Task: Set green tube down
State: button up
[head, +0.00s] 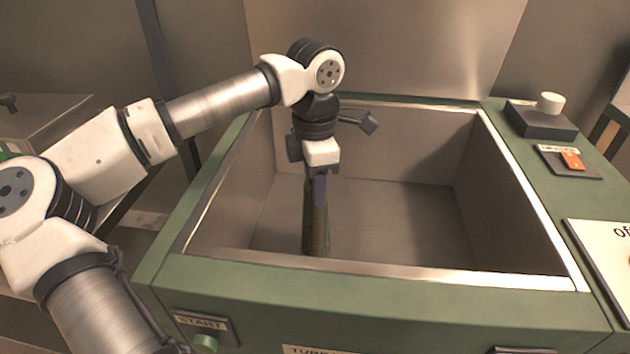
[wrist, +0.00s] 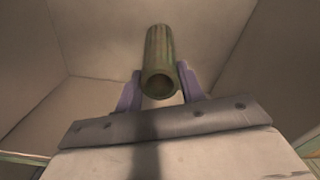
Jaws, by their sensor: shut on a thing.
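The green tube (head: 316,222) hangs upright inside the open chamber (head: 400,270), toward its left side. In the head view its lower end is near the front rim, and I cannot tell whether it touches the floor. My gripper (head: 318,188) is shut on the tube near its upper end. In the wrist view the tube (wrist: 160,60) sits between the two purple fingers of my gripper (wrist: 158,92), with its round open end toward the camera. The tube's far end is not clear there.
Metal walls and a raised rim surround the chamber. Its floor (head: 400,220) to the right of the tube is clear. A black block with a white knob (head: 550,102) and an orange switch (head: 572,160) are on the right ledge. A green START button (head: 205,343) is on the front.

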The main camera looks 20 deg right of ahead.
jog(key=shift+f, duration=0.2)
jog(key=o, duration=1.2)
jog(key=shift+r, duration=0.15)
notch_tip(320, 180, up, 12)
jog(key=shift+r+p, duration=0.1)
jog(key=shift+p, duration=0.65)
